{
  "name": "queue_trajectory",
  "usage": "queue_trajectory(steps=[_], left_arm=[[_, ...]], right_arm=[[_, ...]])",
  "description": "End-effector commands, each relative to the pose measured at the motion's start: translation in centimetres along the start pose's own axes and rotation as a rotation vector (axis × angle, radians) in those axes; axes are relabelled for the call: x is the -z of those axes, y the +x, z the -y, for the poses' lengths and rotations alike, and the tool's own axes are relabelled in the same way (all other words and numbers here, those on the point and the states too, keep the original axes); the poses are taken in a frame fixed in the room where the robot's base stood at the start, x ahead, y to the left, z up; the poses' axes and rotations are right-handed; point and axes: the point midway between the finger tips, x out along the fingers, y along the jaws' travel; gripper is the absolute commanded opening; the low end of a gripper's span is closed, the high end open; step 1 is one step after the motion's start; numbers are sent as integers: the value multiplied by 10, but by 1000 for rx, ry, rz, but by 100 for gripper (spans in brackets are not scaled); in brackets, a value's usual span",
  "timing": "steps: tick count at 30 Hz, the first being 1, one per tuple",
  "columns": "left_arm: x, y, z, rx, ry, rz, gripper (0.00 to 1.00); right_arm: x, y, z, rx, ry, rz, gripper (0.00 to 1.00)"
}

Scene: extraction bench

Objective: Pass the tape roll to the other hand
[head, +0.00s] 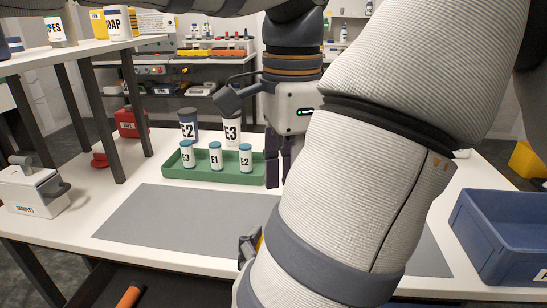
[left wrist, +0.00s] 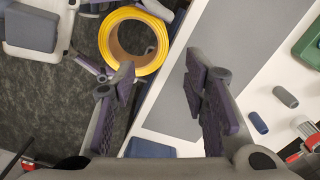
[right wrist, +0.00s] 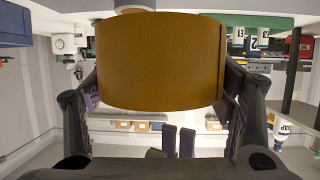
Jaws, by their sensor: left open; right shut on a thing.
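The tape roll (right wrist: 160,62) fills the upper middle of the right wrist view, its brown side between the fingers of my right gripper (right wrist: 160,92), which is shut on it. In the left wrist view the roll (left wrist: 104,42) is a yellow ring with a brown core, beyond the fingertips and left of centre. My left gripper (left wrist: 161,72) is open and empty, apart from the roll. In the head view my left gripper (head: 278,165) points down beside the green tray. My right gripper (head: 248,247) is mostly hidden behind my right arm, with a sliver of yellow showing.
A grey mat (head: 165,228) lies bare in front. A blue bin (head: 505,240) is at right, a SAMPLES box (head: 30,190) at left.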

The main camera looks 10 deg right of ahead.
Motion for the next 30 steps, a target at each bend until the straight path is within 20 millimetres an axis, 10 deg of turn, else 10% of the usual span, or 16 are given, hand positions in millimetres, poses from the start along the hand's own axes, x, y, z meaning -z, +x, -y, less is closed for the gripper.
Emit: queue_trajectory(steps=[12, 24, 30], left_arm=[[0, 92, -2, -6, -3, -3, 41], [1, 107, -1, -3, -5, -5, 41], [1, 106, -1, -4, -6, -6, 0]], right_arm=[[1, 0, 0, 0, 0, -2, 47], [1, 0, 0, 0, 1, -2, 47], [1, 0, 0, 0, 1, -2, 47]])
